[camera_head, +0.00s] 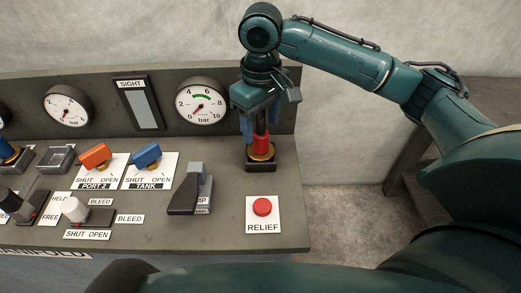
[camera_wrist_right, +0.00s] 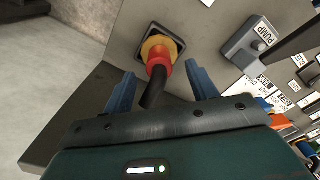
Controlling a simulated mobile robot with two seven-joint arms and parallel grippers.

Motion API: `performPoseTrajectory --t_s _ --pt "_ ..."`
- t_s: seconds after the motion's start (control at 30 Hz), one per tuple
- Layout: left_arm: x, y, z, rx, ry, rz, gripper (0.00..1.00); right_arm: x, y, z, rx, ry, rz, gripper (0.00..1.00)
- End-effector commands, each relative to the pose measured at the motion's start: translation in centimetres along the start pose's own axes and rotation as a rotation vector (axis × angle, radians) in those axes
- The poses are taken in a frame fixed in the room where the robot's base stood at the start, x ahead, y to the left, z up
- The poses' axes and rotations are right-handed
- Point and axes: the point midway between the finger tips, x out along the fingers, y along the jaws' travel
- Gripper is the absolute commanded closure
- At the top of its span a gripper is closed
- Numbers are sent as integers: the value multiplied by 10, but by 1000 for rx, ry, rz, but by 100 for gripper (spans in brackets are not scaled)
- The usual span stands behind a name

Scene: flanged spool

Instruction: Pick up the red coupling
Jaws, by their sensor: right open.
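The red coupling (camera_head: 261,142) stands on a brass-coloured collar in a dark square socket (camera_head: 261,165) near the right end of the panel. A black hose or stub extends from its top. My right gripper (camera_head: 259,125) is above it, pointing down, with blue fingers. In the right wrist view the red coupling (camera_wrist_right: 158,66) shows between and beyond the two open fingers of the gripper (camera_wrist_right: 162,88), with the black stub reaching back between them. The fingers look apart from the coupling. My left gripper is not seen.
A grey lever block (camera_head: 190,190) and a red RELIEF button (camera_head: 262,207) are in front of the coupling. A gauge (camera_head: 202,106) is close to its left on the back wall. Orange (camera_head: 95,155) and blue (camera_head: 146,155) handles stand further left. The panel's right edge is near.

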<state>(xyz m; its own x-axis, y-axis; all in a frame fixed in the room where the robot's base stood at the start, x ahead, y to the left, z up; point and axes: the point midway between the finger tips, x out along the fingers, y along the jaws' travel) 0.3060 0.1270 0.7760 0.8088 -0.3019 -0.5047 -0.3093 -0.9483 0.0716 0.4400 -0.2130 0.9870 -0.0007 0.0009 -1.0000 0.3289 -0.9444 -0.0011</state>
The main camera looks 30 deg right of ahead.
Motion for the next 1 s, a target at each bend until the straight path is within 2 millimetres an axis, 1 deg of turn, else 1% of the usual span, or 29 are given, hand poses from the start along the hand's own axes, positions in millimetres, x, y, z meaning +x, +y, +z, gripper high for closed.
performPoseTrajectory --t_s 0.07,0.3,0.4,0.5,0.67,0.77,1.0 --pt "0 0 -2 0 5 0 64 5 0 0 0 -1 1 42" --pt "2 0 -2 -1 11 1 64 40 1 0 0 -2 1 42" --pt "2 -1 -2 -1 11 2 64 50 1 0 0 -2 1 42" --pt "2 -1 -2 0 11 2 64 54 1 0 0 0 1 42" --pt "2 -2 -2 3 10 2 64 54 1 -1 0 0 2 42" --pt "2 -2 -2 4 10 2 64 53 1 -1 -1 0 1 49" --pt "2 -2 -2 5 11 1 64 53 1 -1 -1 0 1 68"
